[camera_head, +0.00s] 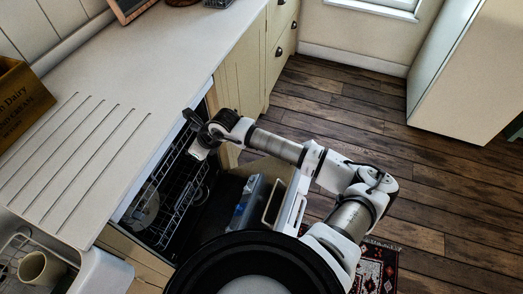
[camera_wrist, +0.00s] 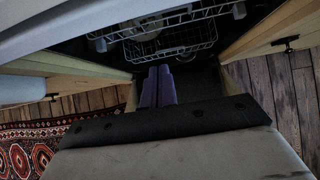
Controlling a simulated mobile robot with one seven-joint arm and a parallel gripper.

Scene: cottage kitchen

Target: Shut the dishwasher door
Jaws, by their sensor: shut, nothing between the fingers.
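The dishwasher (camera_head: 170,190) under the counter stands open in the head view. Its door is folded down, with the dark inner face (camera_head: 219,205) showing to the right of the opening. Wire racks (camera_head: 188,172) show inside, with a pale plate (camera_head: 146,210). My gripper (camera_head: 191,117) is by the counter's front edge, near the top of the dishwasher opening. In the wrist view my gripper (camera_wrist: 158,72) has its fingers together and empty, with the rack (camera_wrist: 165,42) beyond them. Whether it touches anything cannot be told; my arm hides part of the door.
The worktop (camera_head: 150,75) runs along the left, with a wooden box (camera_head: 22,103) and a sink holding a mug (camera_head: 40,268). Cream cabinets (camera_head: 240,80) continue behind the dishwasher. Wooden floor (camera_head: 340,105) is clear at right. A patterned rug (camera_head: 374,272) lies at the lower right.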

